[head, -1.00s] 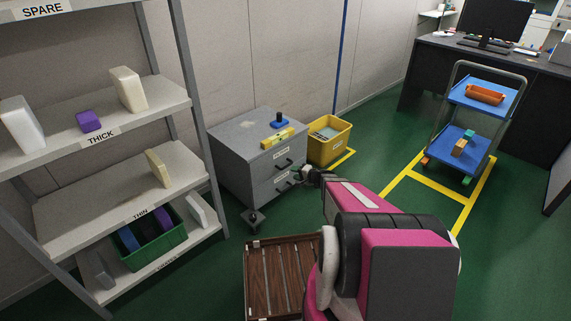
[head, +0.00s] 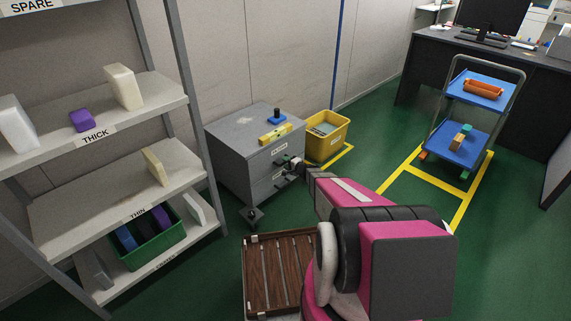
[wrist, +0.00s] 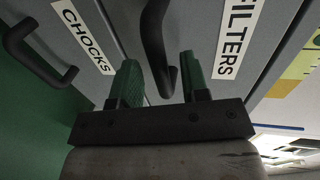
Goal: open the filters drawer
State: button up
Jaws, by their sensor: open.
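The grey two-drawer cabinet (head: 228,160) stands against the wall in the head view, with its drawers looking shut. In the wrist view the FILTERS label (wrist: 236,38) is on the right-hand drawer front, the upper one in the head view. The dark, bent filters handle (wrist: 154,35) reaches down between the two green fingertips. My gripper (wrist: 160,80) is open around this handle, with a gap visible on both sides. The CHOCKS drawer (wrist: 85,35) and its handle (wrist: 38,62) are to the left in the wrist view. In the head view my gripper (head: 293,163) partly hides the drawer fronts.
A yellow bar (head: 275,134) and a blue piece with a dark knob (head: 277,121) lie on the cabinet top. A yellow bin (head: 327,136) stands right beside the cabinet. A slatted wooden tray (head: 272,275) is in front, and a shelf rack (head: 120,205) is at left.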

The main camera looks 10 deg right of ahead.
jog(key=shift+w+a+f, duration=0.1)
jog(key=shift+w+a, duration=0.2)
jog(key=shift+w, duration=0.15)
grip_shut()
jog(key=shift+s, duration=0.15)
jog(key=f+v, duration=0.2)
jog(key=v, duration=1.1)
jog(key=s+f+v, duration=0.1)
jog(key=f+v, duration=0.2)
jog(key=v, duration=1)
jog(key=shift+d+f, duration=0.2)
jog(key=shift+d, duration=0.25)
jog(key=shift+s, duration=0.1)
